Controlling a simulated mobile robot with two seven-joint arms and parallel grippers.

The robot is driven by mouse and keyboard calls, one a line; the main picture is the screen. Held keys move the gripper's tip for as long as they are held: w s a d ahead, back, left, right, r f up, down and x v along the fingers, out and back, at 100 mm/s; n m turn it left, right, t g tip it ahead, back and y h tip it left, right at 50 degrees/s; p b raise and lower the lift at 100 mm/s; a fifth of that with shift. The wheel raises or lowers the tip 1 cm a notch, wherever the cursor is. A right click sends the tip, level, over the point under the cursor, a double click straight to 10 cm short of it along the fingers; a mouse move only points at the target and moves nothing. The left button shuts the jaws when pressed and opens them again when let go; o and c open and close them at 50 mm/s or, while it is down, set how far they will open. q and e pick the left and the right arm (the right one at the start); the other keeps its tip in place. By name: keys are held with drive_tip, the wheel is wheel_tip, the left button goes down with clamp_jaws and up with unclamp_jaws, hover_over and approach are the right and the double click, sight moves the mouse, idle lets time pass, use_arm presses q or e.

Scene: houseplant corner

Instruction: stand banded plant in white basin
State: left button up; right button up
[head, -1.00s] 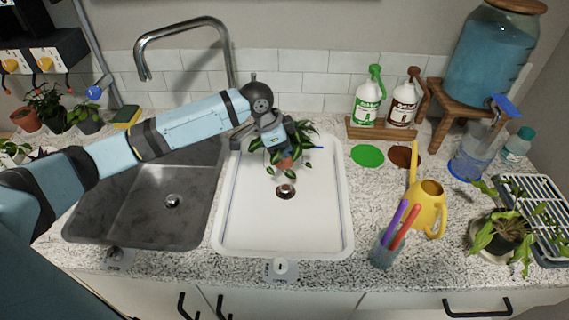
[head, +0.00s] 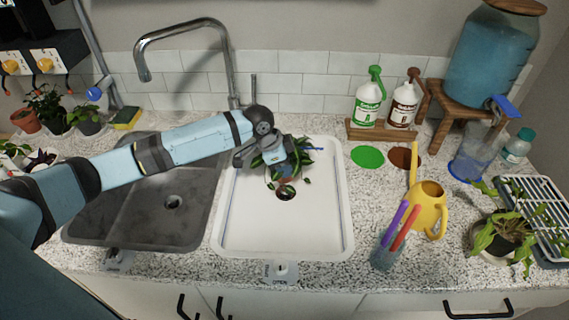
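The white basin (head: 325,225) is set in the counter at the middle of the head view, with a round drain in its floor. A leafy green plant in a small reddish pot (head: 286,182) is inside the basin outline, just behind the drain. My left gripper (head: 284,168) is shut on the plant and largely covers it. The pot looks roughly upright and low over the basin floor, but I cannot tell if it touches. Any band on the pot is too small to make out. My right gripper is not in view.
A grey sink (head: 150,215) lies left of the basin, with a tall tap (head: 185,28) behind. Several potted plants stand at the far left. Spray bottles (head: 368,102), a yellow watering can (head: 428,210), a pen cup (head: 388,250) and another plant (head: 500,235) stand on the right.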

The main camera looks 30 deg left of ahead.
use_arm(q)
drive_tip(key=v, duration=1.2)
drive_tip(key=shift+p, duration=0.3)
